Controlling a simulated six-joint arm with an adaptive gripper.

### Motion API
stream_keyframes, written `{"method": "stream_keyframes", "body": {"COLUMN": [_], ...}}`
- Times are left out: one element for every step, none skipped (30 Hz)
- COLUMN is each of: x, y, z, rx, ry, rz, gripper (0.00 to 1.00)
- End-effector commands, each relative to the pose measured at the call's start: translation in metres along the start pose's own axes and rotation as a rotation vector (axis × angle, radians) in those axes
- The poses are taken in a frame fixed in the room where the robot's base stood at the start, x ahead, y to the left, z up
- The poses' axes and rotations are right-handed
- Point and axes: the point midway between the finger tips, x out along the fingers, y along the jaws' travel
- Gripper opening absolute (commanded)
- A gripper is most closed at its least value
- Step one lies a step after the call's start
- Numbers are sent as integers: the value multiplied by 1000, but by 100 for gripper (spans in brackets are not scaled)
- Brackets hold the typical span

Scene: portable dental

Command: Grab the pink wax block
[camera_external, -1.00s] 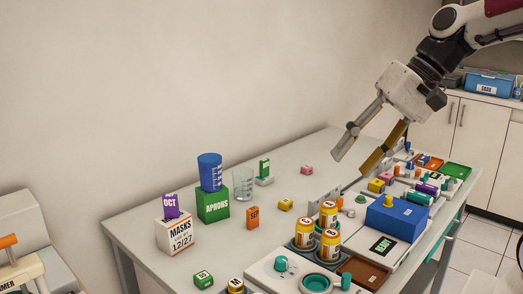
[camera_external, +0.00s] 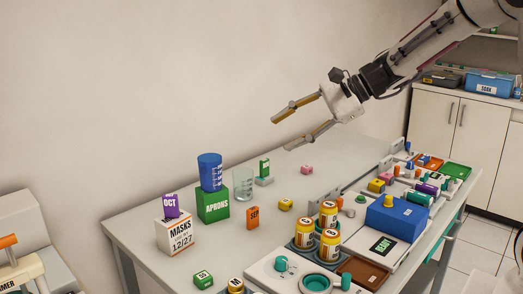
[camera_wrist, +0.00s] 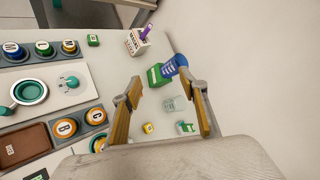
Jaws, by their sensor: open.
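The pink wax block (camera_external: 306,169) is a small pink block on the white table, right of the clear glass and behind the row of trays. I cannot make it out in the wrist view. My gripper (camera_external: 280,134) is open and empty, in the air above the back of the table. Its fingers point left in the external view. In the wrist view my gripper (camera_wrist: 166,136) has its two fingers wide apart, with the table's objects showing between and beyond them.
A clear glass (camera_external: 243,184), a blue cup (camera_external: 209,172) on a green aprons box (camera_external: 213,205), and a green block (camera_external: 264,168) stand left of the pink block. A yellow block (camera_external: 286,204) lies in front. Trays with bottles and a blue box (camera_external: 397,216) fill the right side.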

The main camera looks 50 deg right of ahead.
Motion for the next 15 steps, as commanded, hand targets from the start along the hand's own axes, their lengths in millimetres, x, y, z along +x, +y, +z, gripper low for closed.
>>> {"method": "stream_keyframes", "body": {"x": [5,8,12,14,17,20,22,24,27,29,30,33,35,36,38], "y": [-5,-8,-12,-16,-19,-23,-25,-28,-32,-33,-36,-38,-40,-41,-43], "z": [-14,-22,-31,-39,-47,-58,-66,-74,-86,-95,-104,-116,-125,-134,-147], "rx": [48,76,114,142,171,209,237,265,302,331,358,396,425,453,490], "ry": [4,6,8,9,11,14,16,18,21,24,27,31,33,36,41], "rz": [-19,-33,-50,-65,-78,-97,-111,-126,-145,-159,-174,-193,-208,-223,-243], "gripper": [43,43,43,43,43,43,43,43,43,43,43,43,43,43,43]}}
